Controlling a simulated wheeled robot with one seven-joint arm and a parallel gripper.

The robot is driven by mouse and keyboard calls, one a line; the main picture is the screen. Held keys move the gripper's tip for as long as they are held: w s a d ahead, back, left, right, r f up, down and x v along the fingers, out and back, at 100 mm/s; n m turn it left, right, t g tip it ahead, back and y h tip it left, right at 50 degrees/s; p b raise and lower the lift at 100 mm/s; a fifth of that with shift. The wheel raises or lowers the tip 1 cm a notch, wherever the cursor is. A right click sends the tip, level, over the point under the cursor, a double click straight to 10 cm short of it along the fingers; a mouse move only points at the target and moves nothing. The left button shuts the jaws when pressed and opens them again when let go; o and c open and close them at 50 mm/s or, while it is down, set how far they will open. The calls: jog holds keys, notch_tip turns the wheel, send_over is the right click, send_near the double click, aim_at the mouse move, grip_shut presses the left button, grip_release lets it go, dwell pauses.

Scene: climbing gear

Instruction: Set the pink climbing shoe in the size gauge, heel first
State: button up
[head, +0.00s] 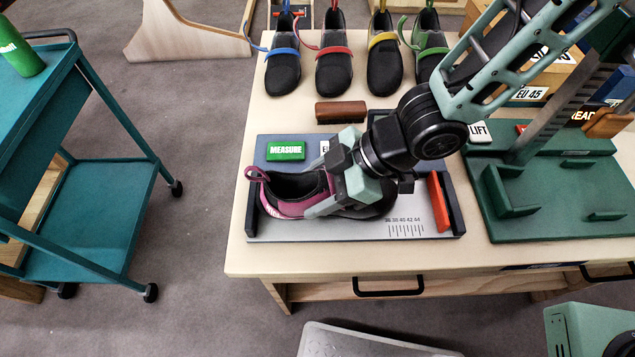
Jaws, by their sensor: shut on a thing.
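The pink and black climbing shoe (288,206) is on the grey size gauge (340,231), its pink heel loop at the left end and its dark toe to the right. The heel is close to the gauge's dark left end stop (251,205); I cannot tell whether they touch. My gripper (328,199) is shut on the shoe around its middle, from above. The gauge's orange-red slider (438,202) stands at the right end, apart from the toe. My gripper hides part of the shoe's upper.
Several black shoes with coloured straps (334,72) line the back. A green stand (560,200) is at right. A teal cart (85,215) stands left, across bare floor.

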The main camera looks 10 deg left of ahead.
jog(key=shift+f, duration=0.5)
jog(key=shift+d+f, duration=0.25)
jog(key=shift+d, duration=0.25)
jog(key=shift+s+f, duration=0.1)
jog(key=shift+f, duration=0.15)
jog(key=shift+c, duration=0.4)
dwell(0.4)
jog(key=o, duration=1.3)
jog(key=shift+c, duration=0.2)
jog(key=shift+a+r, duration=0.1)
jog(key=shift+r, duration=0.05)
jog(key=shift+r, duration=0.1)
